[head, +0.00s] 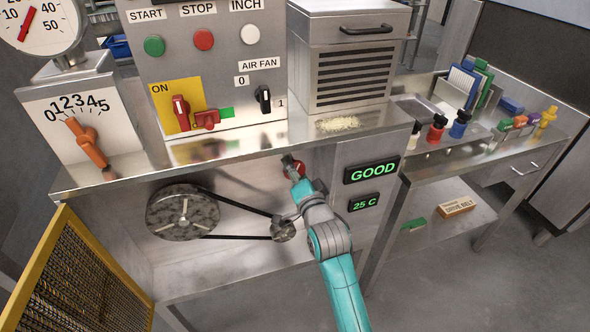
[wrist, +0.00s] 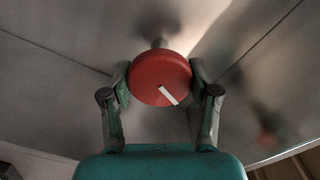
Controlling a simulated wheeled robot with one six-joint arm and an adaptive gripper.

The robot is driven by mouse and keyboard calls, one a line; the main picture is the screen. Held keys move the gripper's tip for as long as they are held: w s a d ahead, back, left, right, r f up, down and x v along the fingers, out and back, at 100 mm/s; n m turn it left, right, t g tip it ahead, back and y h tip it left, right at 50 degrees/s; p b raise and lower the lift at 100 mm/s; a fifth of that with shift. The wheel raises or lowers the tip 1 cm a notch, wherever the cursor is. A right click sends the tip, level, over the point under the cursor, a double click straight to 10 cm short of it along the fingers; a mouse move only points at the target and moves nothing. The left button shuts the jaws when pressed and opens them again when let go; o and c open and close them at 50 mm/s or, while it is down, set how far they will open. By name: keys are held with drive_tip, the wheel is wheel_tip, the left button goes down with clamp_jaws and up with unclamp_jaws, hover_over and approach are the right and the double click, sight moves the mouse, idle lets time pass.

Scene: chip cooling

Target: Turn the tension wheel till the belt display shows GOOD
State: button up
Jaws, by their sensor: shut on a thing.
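The tension wheel is a red round knob with a white mark. In the wrist view the tension wheel (wrist: 152,76) sits between the two fingers of my gripper (wrist: 160,82), which is shut on it. The white mark points down and to the right. In the head view my gripper (head: 294,168) reaches under the counter, and a bit of the red wheel (head: 301,168) shows beside it. The belt display (head: 371,171) reads GOOD in green. The black drive belt (head: 238,204) runs from a large grey pulley (head: 183,211) to a small pulley (head: 283,229).
A second display (head: 364,202) reads 25 C. A yellow mesh guard (head: 75,275) stands open at the left. The steel counter (head: 250,147) lies above my gripper.

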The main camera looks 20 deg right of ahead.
idle(0.4)
drive_tip(key=o, duration=1.2)
drive_tip(key=shift+c, duration=0.2)
drive_tip(key=s, duration=1.2)
drive_tip(key=shift+f, duration=0.1)
drive_tip(key=s+f+n+g, duration=0.1)
drive_tip(key=s+f+n, duration=0.4)
drive_tip(key=s, duration=1)
drive_tip(key=s+f+n+g, duration=0.1)
drive_tip(key=s+f+n, duration=0.2)
drive_tip(key=s+f, duration=0.9)
drive_tip(key=s+r+n, duration=0.1)
drive_tip(key=s+r, duration=0.2)
drive_tip(key=s, duration=0.4)
drive_tip(key=s+r+n+g, duration=0.1)
drive_tip(key=s+r+n, duration=0.1)
drive_tip(key=s, duration=0.5)
drive_tip(key=shift+s+r, duration=0.35)
drive_tip(key=shift+r, duration=0.5)
